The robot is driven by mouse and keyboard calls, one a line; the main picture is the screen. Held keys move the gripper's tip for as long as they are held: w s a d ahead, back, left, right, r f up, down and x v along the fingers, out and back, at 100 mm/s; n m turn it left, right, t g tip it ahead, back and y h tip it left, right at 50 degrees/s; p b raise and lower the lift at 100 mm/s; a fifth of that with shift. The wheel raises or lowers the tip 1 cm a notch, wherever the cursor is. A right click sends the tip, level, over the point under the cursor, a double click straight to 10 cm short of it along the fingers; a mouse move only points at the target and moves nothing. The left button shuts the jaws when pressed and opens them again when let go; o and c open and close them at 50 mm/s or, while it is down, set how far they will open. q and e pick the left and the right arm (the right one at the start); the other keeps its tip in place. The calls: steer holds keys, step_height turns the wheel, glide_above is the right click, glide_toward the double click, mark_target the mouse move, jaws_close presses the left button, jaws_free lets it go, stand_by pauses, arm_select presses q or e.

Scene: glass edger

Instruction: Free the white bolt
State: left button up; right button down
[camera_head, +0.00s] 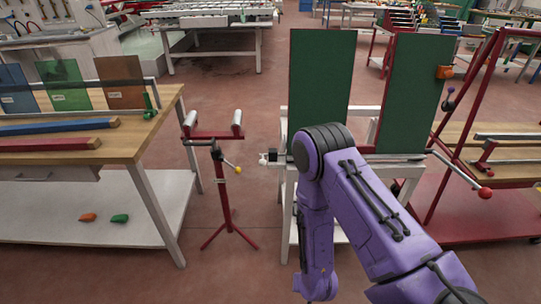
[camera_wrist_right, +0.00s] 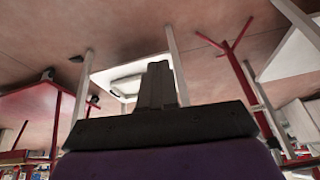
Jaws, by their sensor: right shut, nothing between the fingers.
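A small white bolt (camera_head: 268,158) sticks out sideways at the left edge of the white stand (camera_head: 283,185) that carries two tall dark green panels (camera_head: 320,85). My right arm comes in from the lower right and covers part of the stand. My right gripper (camera_wrist_right: 158,70) shows in the right wrist view, its fingers together and empty. The bolt cannot be made out in that view, and the gripper's fingers cannot be made out in the head view. My left gripper is in neither view.
A red roller stand (camera_head: 225,195) with a yellow-knobbed lever (camera_head: 238,170) stands left of the bolt. A wooden workbench (camera_head: 130,140) is at the left. A red rack with a red-knobbed lever (camera_head: 485,193) is at the right. Floor between bench and roller stand is clear.

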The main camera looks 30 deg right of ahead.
arm_select(q)
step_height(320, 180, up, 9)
steer(key=p, duration=0.7)
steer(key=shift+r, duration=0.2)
arm_select(e)
steer(key=w+d+r+t+y, duration=0.1)
steer(key=w+d+r, duration=0.4)
steer(key=w+r, duration=0.4)
steer(key=w+d+r+t+y, duration=0.1)
steer(key=w+d+r, duration=0.3)
steer(key=w+r, duration=0.5)
steer(key=w+d+r+t+y, duration=0.1)
steer(key=w+d+r, duration=0.4)
steer(key=w+r, duration=0.4)
steer(key=shift+w+d+r, duration=0.3)
steer(key=shift+r, duration=0.65)
arm_select(q)
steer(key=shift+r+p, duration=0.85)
steer(key=shift+p, duration=0.1)
arm_select(e)
steer(key=w+a+f, duration=0.1)
steer(key=w+f, duration=0.1)
steer(key=f, duration=0.1)
steer(key=w+a+f, duration=0.1)
steer(key=w+f, duration=0.2)
steer(key=w+a+f, duration=0.1)
steer(key=w+f, duration=0.2)
steer(key=shift+a, duration=0.4)
